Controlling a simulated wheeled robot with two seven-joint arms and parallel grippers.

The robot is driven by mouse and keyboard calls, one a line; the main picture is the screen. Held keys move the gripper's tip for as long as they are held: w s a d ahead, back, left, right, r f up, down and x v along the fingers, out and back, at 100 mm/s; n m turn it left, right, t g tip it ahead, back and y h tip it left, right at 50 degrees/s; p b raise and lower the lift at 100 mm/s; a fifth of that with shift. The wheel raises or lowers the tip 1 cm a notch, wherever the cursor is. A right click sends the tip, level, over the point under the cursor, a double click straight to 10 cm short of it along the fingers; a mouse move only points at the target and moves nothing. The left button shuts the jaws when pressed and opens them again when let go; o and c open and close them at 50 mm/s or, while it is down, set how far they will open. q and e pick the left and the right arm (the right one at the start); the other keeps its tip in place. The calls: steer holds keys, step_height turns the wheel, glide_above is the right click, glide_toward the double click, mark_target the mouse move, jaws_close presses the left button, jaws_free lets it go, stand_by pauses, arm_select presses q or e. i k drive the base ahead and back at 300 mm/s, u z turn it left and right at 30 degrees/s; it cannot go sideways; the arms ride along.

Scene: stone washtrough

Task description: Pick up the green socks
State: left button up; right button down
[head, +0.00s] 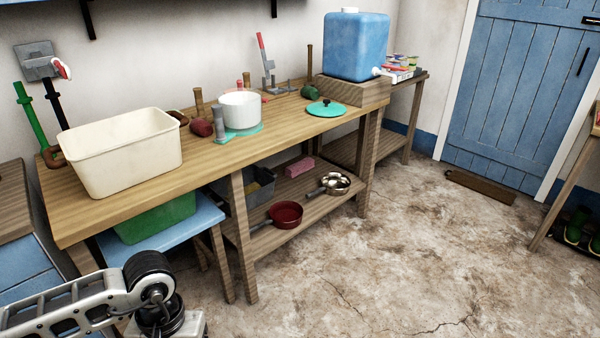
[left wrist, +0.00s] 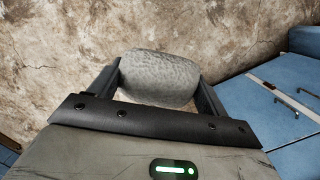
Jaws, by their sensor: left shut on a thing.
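My left gripper (left wrist: 159,76) shows in the left wrist view, its two dark fingers on either side of a rounded, mottled pale-grey bundle (left wrist: 160,82). It is shut on the bundle, which looks like rolled cloth; I see no green on it. I cannot make out green socks in either view. My right gripper is in neither view.
A wooden workbench (head: 185,170) carries a cream tub (head: 120,158), a white pot (head: 240,108) and a blue water container (head: 356,48). A green tub (head: 155,222) sits on a low blue stool (head: 205,217) beneath.

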mark_target(309, 92)
steer(key=z, duration=0.95)
steer(key=i, duration=1.25)
steer(key=z, duration=0.55)
steer(key=i, duration=1.65)
steer(key=u, duration=1.4)
steer(key=i, duration=0.55)
steer(key=u, duration=0.5)
